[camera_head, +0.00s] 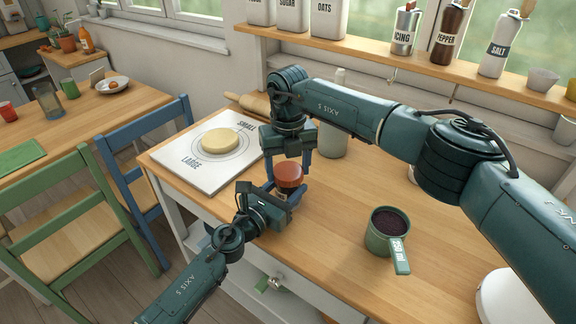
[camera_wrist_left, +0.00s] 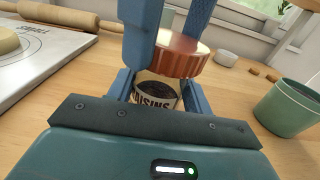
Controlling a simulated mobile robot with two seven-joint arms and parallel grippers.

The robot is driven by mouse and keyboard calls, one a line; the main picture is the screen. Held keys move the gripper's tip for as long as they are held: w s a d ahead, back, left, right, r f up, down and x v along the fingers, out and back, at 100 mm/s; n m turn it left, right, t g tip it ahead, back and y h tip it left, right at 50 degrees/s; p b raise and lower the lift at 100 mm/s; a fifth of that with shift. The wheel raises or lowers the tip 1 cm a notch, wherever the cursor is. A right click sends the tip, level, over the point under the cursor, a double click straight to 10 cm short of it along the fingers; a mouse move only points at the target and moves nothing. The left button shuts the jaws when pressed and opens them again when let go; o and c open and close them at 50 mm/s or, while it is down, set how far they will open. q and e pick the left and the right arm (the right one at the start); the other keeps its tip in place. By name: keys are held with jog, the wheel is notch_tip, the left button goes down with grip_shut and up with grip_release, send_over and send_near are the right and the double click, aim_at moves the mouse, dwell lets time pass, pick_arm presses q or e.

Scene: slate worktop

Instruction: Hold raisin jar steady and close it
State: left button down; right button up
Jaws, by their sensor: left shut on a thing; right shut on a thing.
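The raisin jar (camera_wrist_left: 154,103), with "ISINS" readable on its pale label and dark contents, stands between the fingers of my left gripper (camera_wrist_left: 157,88). That gripper, also in the head view (camera_head: 283,197), is shut on the jar. The copper-red lid (camera_wrist_left: 170,55) is above the jar and looks tilted; it also shows in the head view (camera_head: 289,174). My right gripper (camera_head: 290,166) points down from above and is shut on the lid, its blue fingers on either side. In the left wrist view the lid looks apart from the jar's mouth. The jar is mostly hidden in the head view.
A white board (camera_head: 190,172) with a dough round (camera_head: 219,141) lies to the left. A green measuring cup (camera_head: 382,232) with dark contents stands at the right. A rolling pin (camera_head: 248,104) lies behind. The worktop's front edge is close to the jar.

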jog(key=m, duration=0.3)
jog(key=shift+m, duration=0.3)
jog(key=o, duration=1.2)
jog(key=shift+c, duration=0.2)
notch_tip(320, 180, up, 12)
pick_arm(q)
jog(key=c, duration=0.6)
grip_release()
jog(key=shift+o, duration=0.2)
